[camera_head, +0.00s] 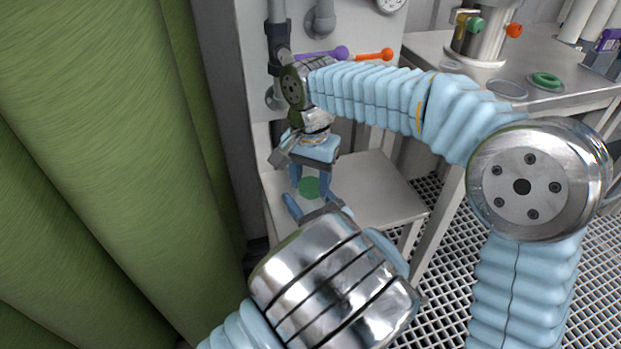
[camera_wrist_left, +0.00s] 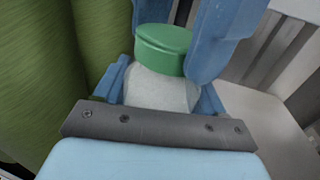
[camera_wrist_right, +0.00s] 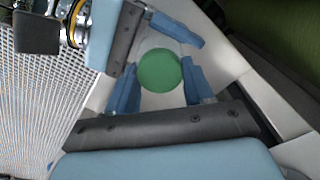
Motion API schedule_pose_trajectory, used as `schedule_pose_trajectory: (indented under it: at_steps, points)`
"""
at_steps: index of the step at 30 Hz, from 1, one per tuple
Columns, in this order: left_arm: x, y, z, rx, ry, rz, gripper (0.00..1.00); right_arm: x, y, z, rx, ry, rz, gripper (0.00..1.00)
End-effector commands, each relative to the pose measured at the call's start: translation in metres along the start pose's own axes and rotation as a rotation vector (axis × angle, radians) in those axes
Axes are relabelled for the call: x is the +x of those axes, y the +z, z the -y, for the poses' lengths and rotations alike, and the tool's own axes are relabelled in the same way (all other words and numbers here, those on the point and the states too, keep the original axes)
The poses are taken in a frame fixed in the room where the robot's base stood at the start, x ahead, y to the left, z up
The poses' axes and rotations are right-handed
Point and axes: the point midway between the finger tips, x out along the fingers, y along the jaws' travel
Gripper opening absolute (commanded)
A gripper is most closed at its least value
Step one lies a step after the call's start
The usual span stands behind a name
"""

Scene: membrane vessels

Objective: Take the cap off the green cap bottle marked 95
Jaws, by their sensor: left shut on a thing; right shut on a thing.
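The bottle shows in the left wrist view as a pale, translucent body (camera_wrist_left: 160,88) under a green cap (camera_wrist_left: 163,48). The green cap (camera_head: 309,187) is also in the head view, and I see its round top (camera_wrist_right: 160,71) in the right wrist view. My left gripper (camera_wrist_left: 163,92) is shut on the bottle's body. My right gripper (camera_head: 313,178) comes from the far side, with its fingers on both sides of the cap, shut on it. The cap sits over the body, with no clear gap. The 95 marking is not readable in any view.
A low pale table (camera_head: 375,195) lies below the grippers. Large green cylinders (camera_head: 90,150) stand close on the left. On the right, a grey bench (camera_head: 430,55) holds dishes, a green ring (camera_head: 546,79) and a metal device (camera_head: 482,35). Purple and orange handles (camera_head: 372,56) are behind my right arm.

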Motion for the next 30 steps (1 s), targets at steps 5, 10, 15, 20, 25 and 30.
schedule_pose_trajectory:
  at_steps: [5, 10, 15, 20, 25, 30]
  points:
    - [-0.0001, 0.0, 0.0, 0.0, 0.0, 0.0, 0.0, -0.0003, -0.0007, -0.0006, -0.543, -0.001, 0.001, 0.15]
    - [-0.0001, 0.0, 0.0, 0.0, 0.0, 0.0, 0.0, -0.0005, -0.001, -0.0004, -1.079, -0.001, 0.0, 0.15]
    - [-0.0001, 0.0, 0.0, 0.0, 0.0, 0.0, 0.0, -0.0007, -0.0009, -0.0005, -1.614, -0.001, 0.001, 0.15]
    - [-0.0001, 0.0, 0.0, 0.0, 0.0, 0.0, 0.0, -0.0011, -0.0006, -0.0001, -2.052, -0.001, 0.0, 0.15]
    - [-0.0001, 0.0, 0.0, 0.0, 0.0, 0.0, 0.0, -0.0016, -0.0006, 0.0, -2.296, 0.001, -0.001, 0.15]
    - [-0.0001, 0.0, 0.0, 0.0, 0.0, 0.0, 0.0, -0.0018, -0.0004, 0.0001, -2.288, 0.002, -0.001, 0.15]
